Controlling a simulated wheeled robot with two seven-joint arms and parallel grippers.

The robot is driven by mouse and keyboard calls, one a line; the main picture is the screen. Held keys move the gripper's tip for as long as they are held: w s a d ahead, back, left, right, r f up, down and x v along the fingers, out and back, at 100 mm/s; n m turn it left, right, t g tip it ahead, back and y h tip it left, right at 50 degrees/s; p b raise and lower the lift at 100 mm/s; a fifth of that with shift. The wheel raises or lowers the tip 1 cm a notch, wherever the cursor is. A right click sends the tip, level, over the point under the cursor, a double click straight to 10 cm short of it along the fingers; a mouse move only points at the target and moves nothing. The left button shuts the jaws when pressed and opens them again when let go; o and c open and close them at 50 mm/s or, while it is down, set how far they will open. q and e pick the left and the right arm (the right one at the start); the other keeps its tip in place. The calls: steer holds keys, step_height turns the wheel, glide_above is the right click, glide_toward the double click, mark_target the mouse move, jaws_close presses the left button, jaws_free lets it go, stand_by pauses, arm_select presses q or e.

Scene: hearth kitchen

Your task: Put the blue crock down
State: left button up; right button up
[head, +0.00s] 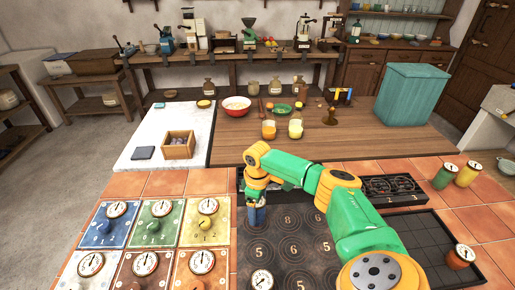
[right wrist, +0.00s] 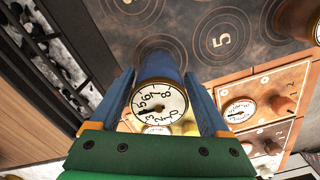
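The blue crock (head: 256,216) is upright under my right gripper (head: 256,199), at the back-left corner of the dark plate with numbered rings (head: 292,262). In the right wrist view, the blue crock (right wrist: 159,66) has a white dial on its top and sits between the two fingers of the right gripper (right wrist: 160,85). The left gripper is out of view.
Coloured panels with dials (head: 152,226) lie left of the plate. Another dial-topped crock (head: 262,279) is at the plate's front. Ringed spots mid-plate look clear.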

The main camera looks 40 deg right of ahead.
steer(key=shift+o, duration=0.7)
steer(key=shift+r, duration=0.1)
step_height(320, 180, up, 12)
steer(key=shift+b, duration=0.5)
